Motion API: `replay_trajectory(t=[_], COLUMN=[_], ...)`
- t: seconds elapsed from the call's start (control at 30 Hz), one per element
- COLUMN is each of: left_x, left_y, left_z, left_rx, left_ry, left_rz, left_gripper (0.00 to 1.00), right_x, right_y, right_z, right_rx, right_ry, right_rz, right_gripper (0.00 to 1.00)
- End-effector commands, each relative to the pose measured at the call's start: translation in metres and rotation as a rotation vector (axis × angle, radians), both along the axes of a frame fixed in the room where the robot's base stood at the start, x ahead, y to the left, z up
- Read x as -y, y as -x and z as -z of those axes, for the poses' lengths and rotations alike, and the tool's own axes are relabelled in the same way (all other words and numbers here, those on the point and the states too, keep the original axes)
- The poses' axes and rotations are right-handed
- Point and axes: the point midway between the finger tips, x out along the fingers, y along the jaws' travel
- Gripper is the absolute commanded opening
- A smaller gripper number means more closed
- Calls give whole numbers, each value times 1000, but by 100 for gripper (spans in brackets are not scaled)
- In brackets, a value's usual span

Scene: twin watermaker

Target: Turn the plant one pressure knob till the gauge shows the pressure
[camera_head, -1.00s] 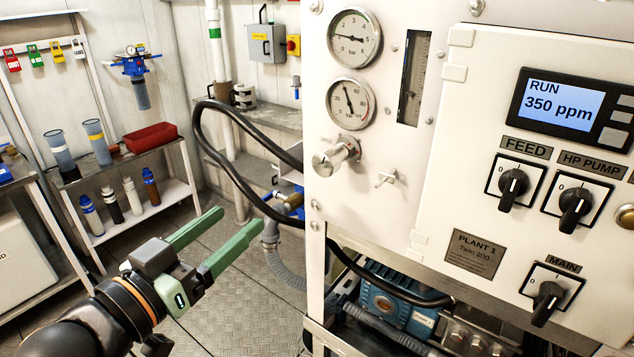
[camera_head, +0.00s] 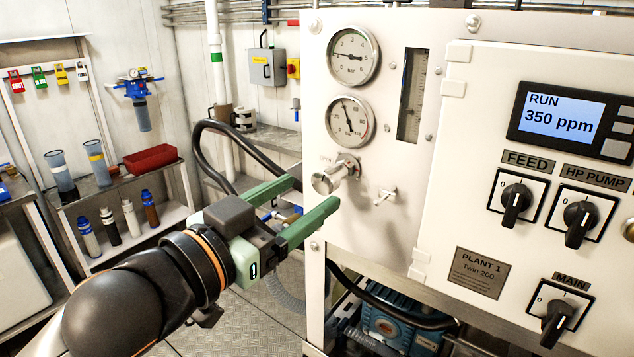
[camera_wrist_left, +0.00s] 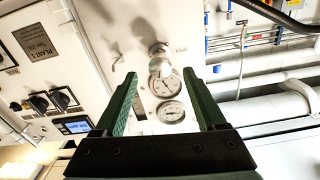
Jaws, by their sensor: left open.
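The plant one pressure knob (camera_head: 335,176) is a round silver knob sticking out of the white panel, below two gauges. The lower gauge (camera_head: 349,121) has its needle pointing up and slightly left. The upper gauge (camera_head: 354,56) has its needle pointing left. My left gripper (camera_head: 315,193) is open and empty, its green fingertips just below and beside the knob in the head view, apart from the panel. In the left wrist view the knob (camera_wrist_left: 159,54) shows beyond and between the open fingers (camera_wrist_left: 163,77). My right gripper is not in view.
A small valve handle (camera_head: 385,196) sits right of the knob. A flow tube (camera_head: 412,95) stands beside the gauges. The PLANT 1 plate (camera_head: 479,272), switches and a display (camera_head: 570,119) reading RUN 350 ppm are further right. A black hose (camera_head: 197,150) loops behind the gripper.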

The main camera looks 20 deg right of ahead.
Motion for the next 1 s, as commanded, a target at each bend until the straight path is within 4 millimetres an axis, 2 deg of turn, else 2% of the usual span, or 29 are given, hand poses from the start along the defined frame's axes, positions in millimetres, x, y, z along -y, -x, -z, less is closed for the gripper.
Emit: replay_trajectory(t=[0.1, 0.23, 0.67, 1.0], left_x=[15, 25, 30, 30], left_y=[-11, -19, -24, -23], left_z=[-1, -1, 0, 0], left_rx=[1, -1, 0, 0], left_ry=[-1, 1, 0, 0], left_rz=[0, 0, 0, 0], left_gripper=[73, 73, 72, 34], right_x=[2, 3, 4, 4], right_y=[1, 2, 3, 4], right_z=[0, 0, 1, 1], right_rx=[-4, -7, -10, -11], right_ry=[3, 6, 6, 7], right_rz=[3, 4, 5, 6], right_gripper=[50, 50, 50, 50])
